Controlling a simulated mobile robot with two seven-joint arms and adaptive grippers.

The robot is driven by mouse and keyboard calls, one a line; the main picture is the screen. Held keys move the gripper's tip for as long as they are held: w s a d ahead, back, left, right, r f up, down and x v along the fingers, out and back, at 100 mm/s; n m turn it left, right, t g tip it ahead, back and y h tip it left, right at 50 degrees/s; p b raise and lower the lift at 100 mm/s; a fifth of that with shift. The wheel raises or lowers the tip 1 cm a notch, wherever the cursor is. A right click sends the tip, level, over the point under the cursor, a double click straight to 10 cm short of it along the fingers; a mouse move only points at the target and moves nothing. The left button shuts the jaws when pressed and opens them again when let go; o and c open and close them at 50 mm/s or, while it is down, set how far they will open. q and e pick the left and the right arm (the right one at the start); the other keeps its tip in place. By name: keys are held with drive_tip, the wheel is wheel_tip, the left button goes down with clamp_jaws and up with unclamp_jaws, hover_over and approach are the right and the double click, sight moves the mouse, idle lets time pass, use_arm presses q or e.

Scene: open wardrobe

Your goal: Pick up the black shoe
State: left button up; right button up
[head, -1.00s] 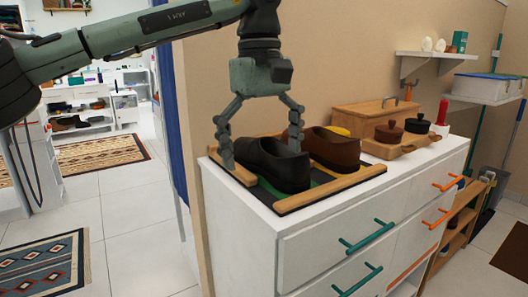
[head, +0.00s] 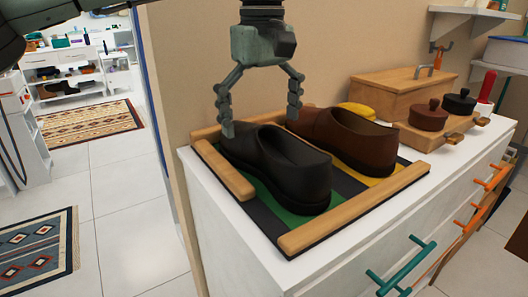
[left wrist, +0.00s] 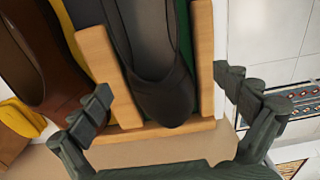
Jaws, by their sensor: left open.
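The black shoe (head: 285,170) lies upright on the tray with wooden edges, on its green strip. Its rounded end points to the far left and its open top faces up. My left gripper (head: 260,120) is open and points down over the rounded end, with one finger to each side. In the left wrist view the shoe (left wrist: 163,85) shows between the two spread fingers of the gripper (left wrist: 168,88), with nothing gripped. Whether a finger touches the shoe cannot be told. My right gripper is not in view.
A brown shoe (head: 350,138) lies close beside the black one on the same tray (head: 350,212). The tray sits on a white dresser (head: 235,245) against a beige wall. A wooden box (head: 408,92) and two lidded pots (head: 428,115) stand to the right.

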use_arm(q)
wheel_tip(320, 180, down, 4)
drive_tip(key=shift+w+d, duration=0.1)
drive_tip(key=shift+d, duration=0.05)
drive_tip(key=c, duration=1.4)
drive_tip(key=shift+c, duration=0.5)
drive_tip(key=shift+r, duration=0.15)
